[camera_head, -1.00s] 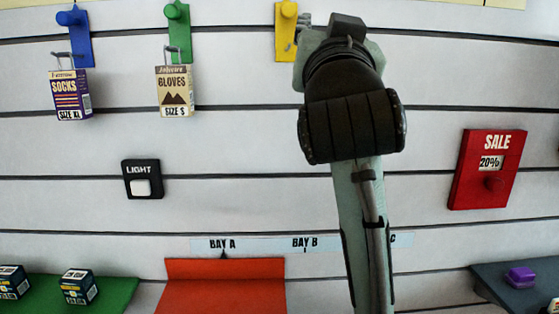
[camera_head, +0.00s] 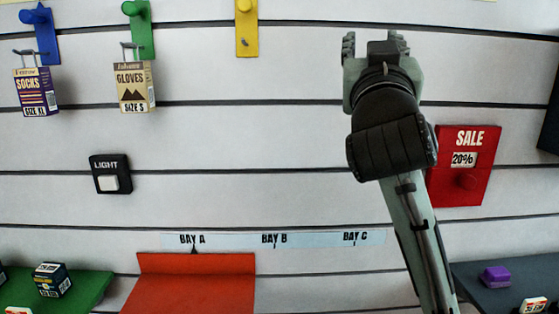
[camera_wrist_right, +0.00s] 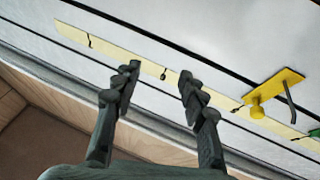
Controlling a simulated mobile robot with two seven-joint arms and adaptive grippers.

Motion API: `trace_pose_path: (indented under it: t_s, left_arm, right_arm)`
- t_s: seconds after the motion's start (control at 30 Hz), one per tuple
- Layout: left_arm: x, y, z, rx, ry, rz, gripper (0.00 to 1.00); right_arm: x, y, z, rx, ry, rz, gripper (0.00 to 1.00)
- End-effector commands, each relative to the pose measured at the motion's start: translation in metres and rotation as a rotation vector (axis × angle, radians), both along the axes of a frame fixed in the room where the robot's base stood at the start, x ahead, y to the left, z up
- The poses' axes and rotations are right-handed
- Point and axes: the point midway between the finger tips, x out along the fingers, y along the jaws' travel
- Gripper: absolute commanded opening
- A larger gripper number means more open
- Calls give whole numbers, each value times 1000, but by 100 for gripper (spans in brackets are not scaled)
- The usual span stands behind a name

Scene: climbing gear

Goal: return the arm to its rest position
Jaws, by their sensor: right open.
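My right gripper (camera_head: 376,42) is raised in front of the white slatted wall, to the right of the yellow hook plate (camera_head: 246,28). Its arm rises from the lower right of the head view and partly covers the red sale sign (camera_head: 463,166). In the right wrist view the two fingers of the right gripper (camera_wrist_right: 157,88) stand apart with nothing between them. The yellow plate with its peg (camera_wrist_right: 268,95) shows there to the right of the fingers, apart from them. My left gripper is not in view.
A socks box (camera_head: 35,92) and a gloves box (camera_head: 133,87) hang at the upper left. A light switch (camera_head: 110,174) is on the wall. An orange panel (camera_head: 195,281), a green shelf (camera_head: 85,289) and a dark shelf (camera_head: 510,281) with a purple item (camera_head: 495,276) are low down.

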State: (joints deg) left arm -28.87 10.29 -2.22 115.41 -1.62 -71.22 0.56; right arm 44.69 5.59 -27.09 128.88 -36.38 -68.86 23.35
Motion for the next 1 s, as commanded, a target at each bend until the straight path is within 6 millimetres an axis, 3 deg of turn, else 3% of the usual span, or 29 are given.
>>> trace_pose_path:
  t_s: [0.3,0.57,0.87,1.0]
  left_arm:
    - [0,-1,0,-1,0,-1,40]
    - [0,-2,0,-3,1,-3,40]
    - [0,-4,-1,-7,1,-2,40]
    - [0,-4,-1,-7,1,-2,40]
  right_arm:
    - [8,-77,-8,-217,0,-215,42]
    - [4,-130,-4,-365,0,-361,42]
    - [38,-151,-106,-383,244,-336,42]
    - [48,-165,-171,-396,392,-321,42]
